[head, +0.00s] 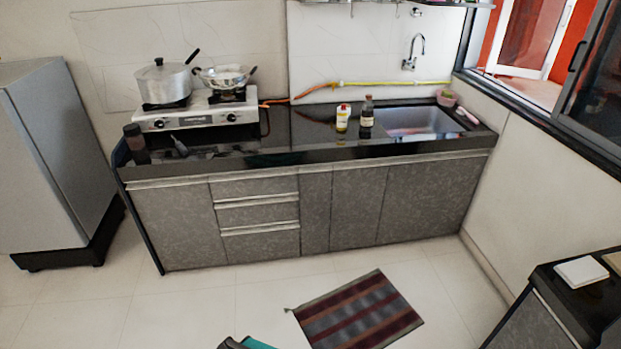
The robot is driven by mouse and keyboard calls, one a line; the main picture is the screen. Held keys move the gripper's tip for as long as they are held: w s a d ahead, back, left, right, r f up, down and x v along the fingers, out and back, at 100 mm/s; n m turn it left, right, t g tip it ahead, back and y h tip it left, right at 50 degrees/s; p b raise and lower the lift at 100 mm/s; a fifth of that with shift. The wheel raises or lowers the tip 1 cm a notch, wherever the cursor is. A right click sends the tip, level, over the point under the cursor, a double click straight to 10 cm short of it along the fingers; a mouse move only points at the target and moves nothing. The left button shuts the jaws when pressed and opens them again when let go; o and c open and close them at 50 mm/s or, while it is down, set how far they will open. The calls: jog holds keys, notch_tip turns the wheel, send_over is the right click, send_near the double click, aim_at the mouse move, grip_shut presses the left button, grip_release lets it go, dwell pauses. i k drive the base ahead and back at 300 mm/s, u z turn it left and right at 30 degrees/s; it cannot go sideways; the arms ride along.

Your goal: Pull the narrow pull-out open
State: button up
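The narrow pull-out (315,211) is a slim grey mottled front in the row under the black counter. It stands between the stack of three drawers (259,215) on its left and a wider door (357,207) on its right. Its front looks flush with its neighbours, so it is shut. A pale handle strip runs along the top of the fronts. My gripper's fingers do not show; only a small dark and teal part is cut off at the bottom edge, far in front of the cabinets.
A striped mat (358,312) lies on the tiled floor before the cabinets. A fridge (60,160) stands at left, and a dark low cabinet (570,300) at lower right. The counter holds a stove (195,114), bottles and a sink (420,122). Floor before the pull-out is clear.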

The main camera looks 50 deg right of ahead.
aim_at(316, 180)
jog(key=z, duration=0.1)
jog(key=i, duration=0.95)
jog(key=u, duration=0.05)
